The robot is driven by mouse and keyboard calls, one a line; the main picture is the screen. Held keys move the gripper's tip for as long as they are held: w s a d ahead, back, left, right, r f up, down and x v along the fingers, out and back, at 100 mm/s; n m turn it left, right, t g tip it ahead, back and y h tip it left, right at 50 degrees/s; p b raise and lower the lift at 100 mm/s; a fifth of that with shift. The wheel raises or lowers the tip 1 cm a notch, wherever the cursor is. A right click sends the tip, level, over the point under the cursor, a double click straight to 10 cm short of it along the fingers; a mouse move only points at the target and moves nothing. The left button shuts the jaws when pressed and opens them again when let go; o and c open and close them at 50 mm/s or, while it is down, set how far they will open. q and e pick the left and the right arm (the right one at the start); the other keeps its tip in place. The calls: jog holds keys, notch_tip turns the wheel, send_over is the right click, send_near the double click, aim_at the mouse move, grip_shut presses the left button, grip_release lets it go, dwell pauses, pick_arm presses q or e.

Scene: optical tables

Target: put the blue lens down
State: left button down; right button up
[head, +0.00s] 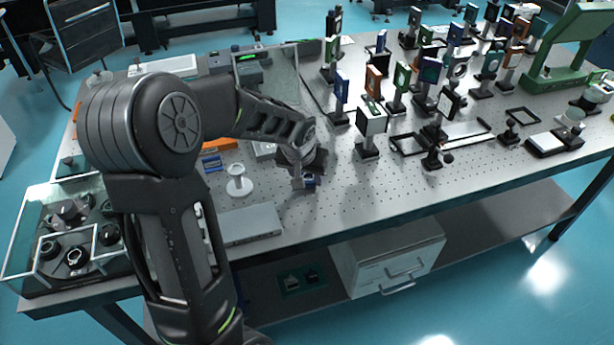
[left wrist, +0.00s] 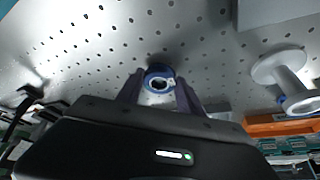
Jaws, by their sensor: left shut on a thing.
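The blue lens (left wrist: 159,79) is a small blue ring with a pale centre, between the two fingers of my left gripper (left wrist: 158,92) in the left wrist view. The fingers are shut on it from both sides. In the head view my left gripper (head: 303,183) is low over the front part of the perforated optical table (head: 345,205), and a bit of the blue lens (head: 309,181) shows at its tips. I cannot tell whether the lens touches the table top. My right gripper is in neither view.
A white spool-shaped stand (head: 239,182) is left of the gripper, also in the left wrist view (left wrist: 285,70). A flat grey box (head: 250,224) lies near the front edge. Bare table lies right of the gripper.

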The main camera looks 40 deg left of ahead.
pick_arm(q)
jog(key=shift+f, duration=0.3)
jog(key=shift+f, duration=0.2)
jog(key=c, duration=0.7)
grip_release()
jog(key=shift+c, duration=0.2)
jog(key=shift+r, duration=0.15)
jog(key=shift+r, duration=0.4)
jog(key=v, duration=1.1)
jog(key=shift+s+b, duration=0.2)
jog(key=shift+b, duration=0.1)
jog(key=shift+d+r, duration=0.1)
